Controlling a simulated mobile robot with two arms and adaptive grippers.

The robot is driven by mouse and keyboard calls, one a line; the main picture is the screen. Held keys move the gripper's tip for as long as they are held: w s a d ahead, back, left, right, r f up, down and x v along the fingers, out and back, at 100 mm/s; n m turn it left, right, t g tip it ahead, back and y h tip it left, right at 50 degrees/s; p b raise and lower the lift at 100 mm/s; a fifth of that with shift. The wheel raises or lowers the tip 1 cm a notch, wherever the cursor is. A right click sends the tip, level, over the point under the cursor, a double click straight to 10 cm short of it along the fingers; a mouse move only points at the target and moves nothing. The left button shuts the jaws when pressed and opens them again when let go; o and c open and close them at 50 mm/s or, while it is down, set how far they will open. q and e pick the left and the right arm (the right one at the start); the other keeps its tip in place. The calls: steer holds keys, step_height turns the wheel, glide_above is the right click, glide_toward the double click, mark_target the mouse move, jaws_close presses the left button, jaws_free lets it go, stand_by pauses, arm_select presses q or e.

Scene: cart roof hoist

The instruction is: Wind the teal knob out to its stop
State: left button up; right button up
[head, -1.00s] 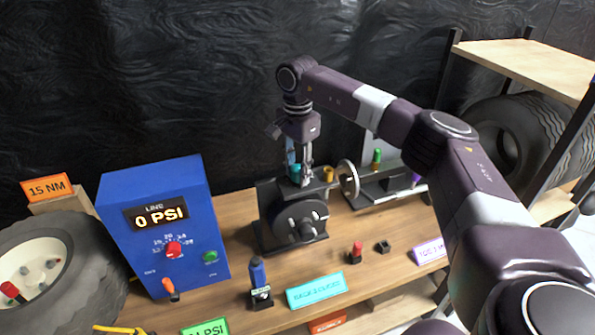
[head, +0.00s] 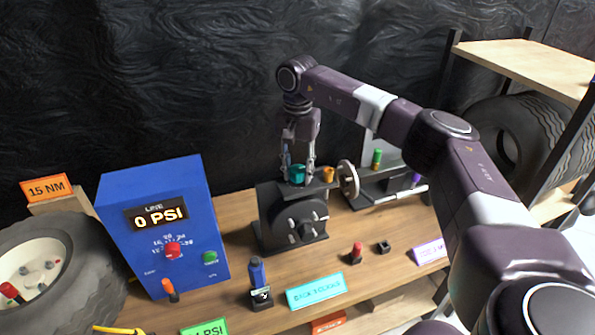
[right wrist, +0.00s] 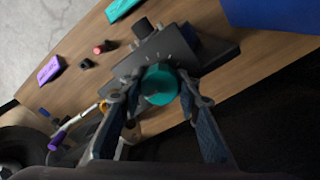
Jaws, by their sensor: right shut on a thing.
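The teal knob (head: 297,174) stands on top of the dark machine (head: 290,224) with the round front disc, in the middle of the bench. My right gripper (head: 299,168) points straight down over it. In the right wrist view, the round top of the teal knob (right wrist: 160,86) lies between the two fingers of the gripper (right wrist: 161,90), which is shut on it. White tick marks show on the dark plate beside the knob. The fingers hide part of the knob's sides. My left gripper is not in view.
A yellow-orange knob (head: 328,174) stands just right of the teal one, with a handwheel (head: 348,180) beyond it. A blue pressure box (head: 165,225) reads 0 PSI on the left. Red (head: 356,252) and blue (head: 257,272) handled pieces stand at the bench front.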

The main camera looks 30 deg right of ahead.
mark_target(298, 168)
steer(key=shift+w+r, duration=0.15)
steer(key=shift+r, duration=0.1)
steer(key=o, duration=1.2)
steer(key=shift+f, duration=0.15)
steer(key=shift+c, duration=0.2)
step_height(298, 168, up, 12)
